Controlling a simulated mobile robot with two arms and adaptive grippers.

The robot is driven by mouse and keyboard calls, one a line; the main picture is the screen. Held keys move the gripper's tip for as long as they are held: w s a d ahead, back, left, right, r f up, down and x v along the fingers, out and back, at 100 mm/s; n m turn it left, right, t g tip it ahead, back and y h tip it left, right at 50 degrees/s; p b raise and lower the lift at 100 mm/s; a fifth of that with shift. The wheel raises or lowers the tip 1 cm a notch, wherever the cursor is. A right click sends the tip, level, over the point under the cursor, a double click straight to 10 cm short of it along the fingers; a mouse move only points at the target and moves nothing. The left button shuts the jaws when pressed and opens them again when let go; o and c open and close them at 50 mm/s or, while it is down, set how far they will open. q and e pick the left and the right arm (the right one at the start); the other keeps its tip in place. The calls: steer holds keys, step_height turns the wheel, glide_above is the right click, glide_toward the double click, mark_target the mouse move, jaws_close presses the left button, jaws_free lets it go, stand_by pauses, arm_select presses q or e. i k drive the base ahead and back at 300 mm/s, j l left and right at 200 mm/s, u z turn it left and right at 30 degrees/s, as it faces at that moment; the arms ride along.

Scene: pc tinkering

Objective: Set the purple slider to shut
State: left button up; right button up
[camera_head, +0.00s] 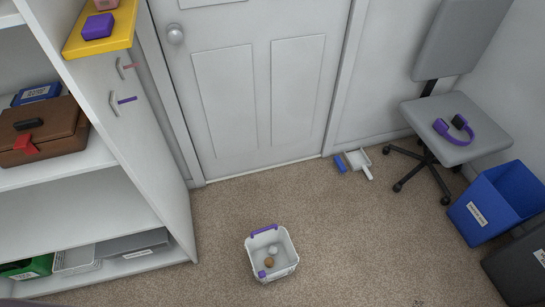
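No part is clearly recognisable as a purple slider. A purple block (98,26) sits on a yellow board (110,43) at the top left, with a pink block (106,4) behind it, partly cut off by the frame. A thin purple piece (127,100) sticks out from a grey hook-like fitting (114,103) on the side of the white shelf unit. A similar fitting with a pink piece (131,66) is above it. I cannot tell whether any of these is the slider or how it is set. Neither of my grippers is in view.
A white basket (286,254) with small items stands on the carpet. The white shelf unit (146,160) fills the left. A closed door (262,90) is behind. An office chair (465,137) with purple headphones (443,131) and a blue bin (482,224) stand right. Carpet between is mostly free.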

mark_target(261, 274)
steer(key=k+l, duration=0.1)
steer(key=k, duration=1.4)
